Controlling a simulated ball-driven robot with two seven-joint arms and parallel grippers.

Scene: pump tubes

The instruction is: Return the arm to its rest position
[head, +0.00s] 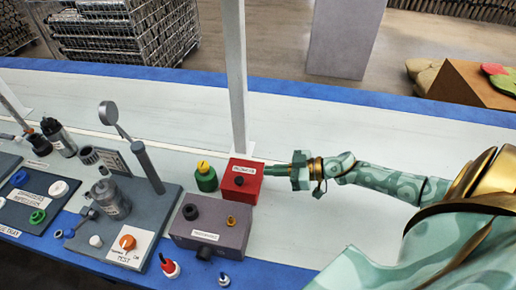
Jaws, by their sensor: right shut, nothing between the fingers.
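My right arm (395,182), patterned in green and gold, comes in from the right. Its gripper (272,170) is shut and empty, with its fingertips at the right side of a red box (242,182) with a white label and a dark knob. I cannot tell whether the fingertips touch the box. My left gripper is not in view.
A green bottle with a yellow cap (206,177) stands left of the red box. A grey-purple box (210,228) with knobs is in front. A white post (237,80) rises behind. Grey panels (150,210) with a lamp fill the left. The bench right of the post is clear.

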